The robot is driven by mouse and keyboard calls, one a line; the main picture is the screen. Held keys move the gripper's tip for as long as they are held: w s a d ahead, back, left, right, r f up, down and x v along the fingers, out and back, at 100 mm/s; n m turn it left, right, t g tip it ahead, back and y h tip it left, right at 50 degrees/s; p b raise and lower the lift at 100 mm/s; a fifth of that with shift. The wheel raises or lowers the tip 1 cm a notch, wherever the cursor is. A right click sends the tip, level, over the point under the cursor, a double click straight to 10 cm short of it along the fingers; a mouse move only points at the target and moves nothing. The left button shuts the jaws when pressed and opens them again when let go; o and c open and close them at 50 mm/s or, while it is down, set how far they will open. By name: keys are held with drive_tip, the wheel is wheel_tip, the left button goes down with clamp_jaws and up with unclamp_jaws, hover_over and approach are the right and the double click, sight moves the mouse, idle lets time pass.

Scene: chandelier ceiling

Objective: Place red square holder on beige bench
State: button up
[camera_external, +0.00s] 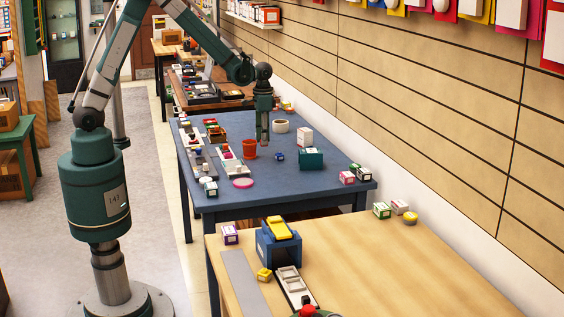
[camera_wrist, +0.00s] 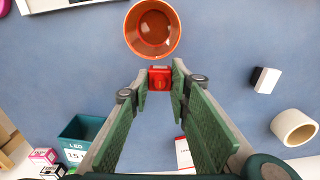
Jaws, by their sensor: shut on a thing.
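The red square holder (camera_wrist: 160,78) shows in the wrist view between the fingertips of my gripper (camera_wrist: 159,86). The fingers are closed in on it. In the outside view my gripper (camera_external: 264,143) points down over the blue table, just right of the orange pot, and the holder cannot be made out there. Whether it touches the table is unclear. The beige bench (camera_external: 400,265) is in the right foreground, in front of the blue table.
The orange pot (camera_external: 250,149) stands close beside my gripper; it also fills the top of the wrist view (camera_wrist: 153,28). A teal LED box (camera_external: 311,158) and white ring (camera_external: 280,126) are nearby. A blue-and-yellow device (camera_external: 278,243) stands on the bench's left; its middle is clear.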

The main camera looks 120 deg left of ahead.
drive_tip(key=shift+m, duration=0.6)
drive_tip(key=w+d, duration=0.2)
drive_tip(key=w+d+f, duration=0.1)
drive_tip(key=w+d, duration=0.4)
drive_tip(key=w, duration=0.1)
drive_tip(key=shift+d+f, duration=0.3)
drive_tip(key=shift+d, duration=0.1)
drive_tip(key=w+d, duration=0.2)
drive_tip(key=d, duration=0.3)
drive_tip(key=w+d+m+p, duration=0.1)
drive_tip(key=w+d, duration=0.2)
drive_tip(key=d, duration=0.2)
drive_tip(key=w+d+f+m+p, duration=0.1)
drive_tip(key=w+d, duration=0.1)
drive_tip(key=d, duration=0.3)
drive_tip(key=shift+w, duration=0.4)
drive_tip(key=w+d+f+m, duration=0.2)
drive_tip(key=d, duration=1.4)
drive_tip(key=w+d+f+m+p, duration=0.1)
drive_tip(key=w+d+f+m, duration=0.1)
drive_tip(key=d, duration=1.5)
drive_tip(key=shift+w+m, duration=0.3)
drive_tip(key=shift+w, duration=0.35)
